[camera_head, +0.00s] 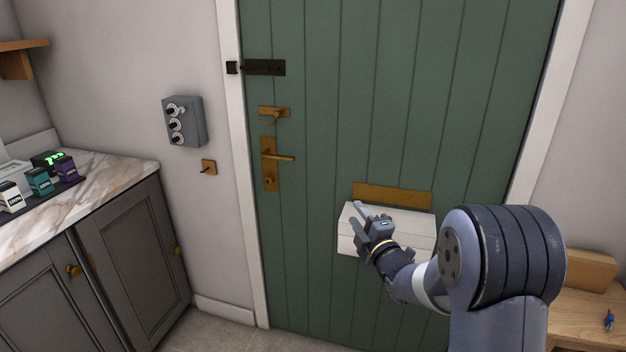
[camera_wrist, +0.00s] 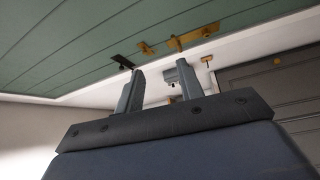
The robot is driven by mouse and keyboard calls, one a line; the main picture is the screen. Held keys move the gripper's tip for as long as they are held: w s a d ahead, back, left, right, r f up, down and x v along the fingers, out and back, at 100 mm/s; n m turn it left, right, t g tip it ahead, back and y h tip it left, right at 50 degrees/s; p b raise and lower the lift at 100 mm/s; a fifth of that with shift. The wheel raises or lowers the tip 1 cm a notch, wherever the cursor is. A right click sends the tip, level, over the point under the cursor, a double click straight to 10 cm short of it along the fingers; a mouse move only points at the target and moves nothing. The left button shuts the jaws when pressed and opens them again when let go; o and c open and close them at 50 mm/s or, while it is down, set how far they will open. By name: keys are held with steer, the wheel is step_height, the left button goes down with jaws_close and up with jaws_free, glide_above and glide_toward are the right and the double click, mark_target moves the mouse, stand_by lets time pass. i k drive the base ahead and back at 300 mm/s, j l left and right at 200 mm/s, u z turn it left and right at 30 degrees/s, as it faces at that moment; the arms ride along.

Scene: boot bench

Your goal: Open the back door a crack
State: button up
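The green plank back door (camera_head: 400,100) looks closed in its white frame. Its brass lever handle (camera_head: 279,157) sits level on a long plate at the left edge, and also shows in the wrist view (camera_wrist: 195,37). Above it is a smaller brass latch (camera_head: 273,112). Higher up, a black bolt (camera_head: 265,67) lies beside a black keeper (camera_head: 232,67) on the frame; I cannot tell if they engage. My gripper (camera_head: 361,217) is in front of the door's lower part, right of and below the handle. In the wrist view my gripper (camera_wrist: 160,77) is open and empty.
A brass letter plate (camera_head: 392,196) is above a white box (camera_head: 350,240) behind my gripper. A grey box with knobs (camera_head: 184,121) and a brass hook (camera_head: 209,167) are on the left wall. A marble-topped cabinet (camera_head: 125,163) stands left, a wooden bench (camera_head: 580,330) right.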

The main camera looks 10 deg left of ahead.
mark_target(425, 107)
steer(key=k+j+z, duration=0.15)
steer(key=j, duration=0.25)
steer(key=j+z, duration=0.15)
steer(key=j, duration=0.3)
steer(key=k+j+z, duration=0.1)
steer(key=j, duration=0.3)
steer(key=k+j+z, duration=0.15)
steer(key=j, duration=0.25)
steer(key=k+j+z, duration=0.15)
steer(key=j, duration=0.2)
steer(key=i+j+z, duration=0.25)
steer(key=j, duration=0.5)
steer(key=j+z, duration=0.25)
steer(key=j, duration=0.45)
steer(key=i+j+z, duration=0.2)
steer(key=j, duration=0.6)
steer(key=k, duration=0.1)
